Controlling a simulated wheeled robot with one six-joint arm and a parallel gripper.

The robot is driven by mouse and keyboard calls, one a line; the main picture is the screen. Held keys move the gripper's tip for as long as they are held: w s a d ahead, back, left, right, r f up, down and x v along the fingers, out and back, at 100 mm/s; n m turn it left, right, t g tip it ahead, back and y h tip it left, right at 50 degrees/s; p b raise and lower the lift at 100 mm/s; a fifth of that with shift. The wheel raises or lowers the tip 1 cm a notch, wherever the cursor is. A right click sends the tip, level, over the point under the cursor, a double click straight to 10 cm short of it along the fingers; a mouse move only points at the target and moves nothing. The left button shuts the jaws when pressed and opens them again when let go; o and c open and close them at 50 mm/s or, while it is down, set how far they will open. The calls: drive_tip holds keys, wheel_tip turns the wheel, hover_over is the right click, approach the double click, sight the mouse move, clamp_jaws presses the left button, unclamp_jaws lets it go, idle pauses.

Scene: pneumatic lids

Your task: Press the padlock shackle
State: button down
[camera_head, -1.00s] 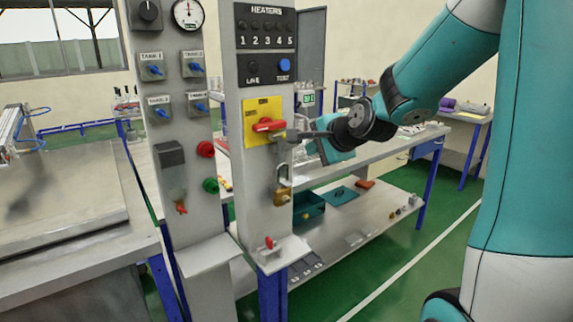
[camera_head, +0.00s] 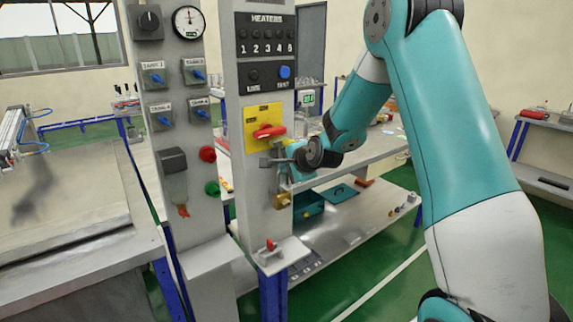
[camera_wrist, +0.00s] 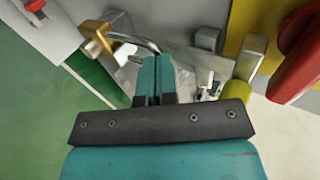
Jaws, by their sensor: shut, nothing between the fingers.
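The padlock shows in the wrist view, with a brass body (camera_wrist: 97,45) and a curved metal shackle (camera_wrist: 138,40) at upper left. In the head view its brass body (camera_head: 283,201) hangs low on the grey heater panel, and the shackle is mostly hidden by my gripper. My gripper (camera_wrist: 157,60) is shut and empty. Its teal fingertips are right by the bend of the shackle; I cannot tell whether they touch it.
A red rotary handle (camera_head: 268,131) on a yellow plate (camera_head: 264,113) sits just above my gripper. It also shows at the right of the wrist view (camera_wrist: 298,55). A small ledge with a red switch (camera_head: 271,245) is below. A second control panel (camera_head: 181,110) stands to the left.

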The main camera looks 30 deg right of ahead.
drive_tip(key=shift+w+f, duration=0.15)
drive_tip(key=shift+w, duration=0.05)
wheel_tip(320, 180, down, 2)
drive_tip(key=shift+f+b, duration=0.2)
drive_tip(key=shift+b, duration=0.95)
drive_tip(key=shift+s+r, duration=0.1)
drive_tip(key=b+v, duration=0.1)
drive_tip(key=v, duration=1.3)
